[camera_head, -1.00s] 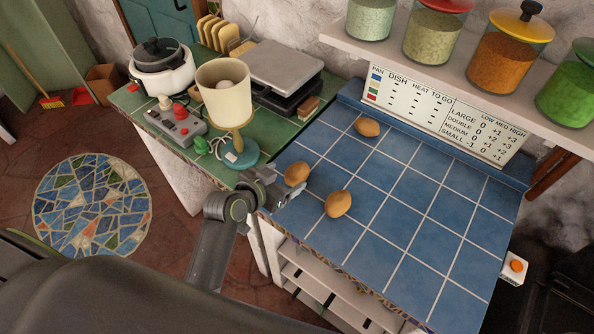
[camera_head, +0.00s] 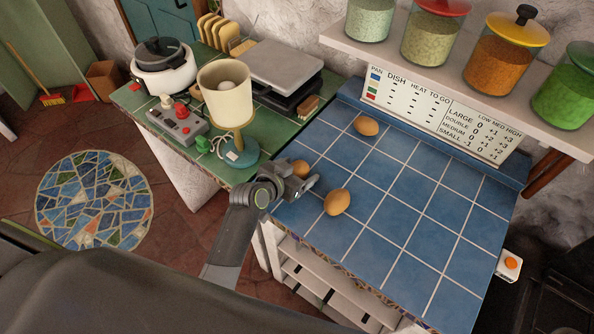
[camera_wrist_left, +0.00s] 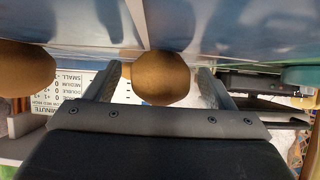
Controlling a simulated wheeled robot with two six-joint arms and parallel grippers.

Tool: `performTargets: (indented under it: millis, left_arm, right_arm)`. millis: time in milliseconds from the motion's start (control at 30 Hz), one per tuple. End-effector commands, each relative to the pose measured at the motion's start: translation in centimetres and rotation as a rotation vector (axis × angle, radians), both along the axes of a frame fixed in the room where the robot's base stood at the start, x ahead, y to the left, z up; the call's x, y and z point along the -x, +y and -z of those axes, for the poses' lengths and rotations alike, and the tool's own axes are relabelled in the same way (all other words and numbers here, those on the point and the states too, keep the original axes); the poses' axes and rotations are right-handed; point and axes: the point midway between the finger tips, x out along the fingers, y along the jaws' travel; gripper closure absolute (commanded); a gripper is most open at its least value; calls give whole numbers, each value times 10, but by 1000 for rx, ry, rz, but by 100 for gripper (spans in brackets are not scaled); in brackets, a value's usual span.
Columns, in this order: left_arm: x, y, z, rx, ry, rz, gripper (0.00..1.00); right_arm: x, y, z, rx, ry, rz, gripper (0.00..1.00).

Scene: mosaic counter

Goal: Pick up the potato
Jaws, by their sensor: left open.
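Three brown potatoes lie apart on the blue tiled counter (camera_head: 405,215): a left potato (camera_head: 301,168), a front potato (camera_head: 337,202) and a far potato (camera_head: 366,126). My left gripper (camera_head: 308,184) is low over the counter's left edge, in front of the left potato and partly hiding it. In the left wrist view, which looks upside down, a potato (camera_wrist_left: 160,78), probably the left one, shows between the open fingers. I cannot tell whether they touch it. Another potato (camera_wrist_left: 25,68) sits outside the fingers, at the picture's left.
A lamp (camera_head: 228,105), a control box (camera_head: 178,122) and a grey-lidded appliance (camera_head: 280,65) stand on the green counter (camera_head: 130,98) at the left. A shelf (camera_head: 450,72) with several jars is above the back. The blue counter's right side is clear.

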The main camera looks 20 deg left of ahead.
Motion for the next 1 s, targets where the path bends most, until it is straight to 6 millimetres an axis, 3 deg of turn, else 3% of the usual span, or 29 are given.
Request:
performTargets:
  millis: [67, 400, 733, 1000]
  left_arm:
    - [0, 0, 0, 0, 0, 0, 28]
    - [0, 0, 0, 0, 0, 0, 73]
    - [0, 0, -7, -1, -4, 0, 74]
    - [0, 0, -50, 0, -6, 0, 74]
  right_arm:
    - [0, 0, 0, 0, 0, 0, 64]
    - [0, 2, 0, -2, 0, 1, 64]
    - [0, 2, 1, -3, 1, 1, 64]
    - [0, 2, 5, -3, 1, 1, 64]
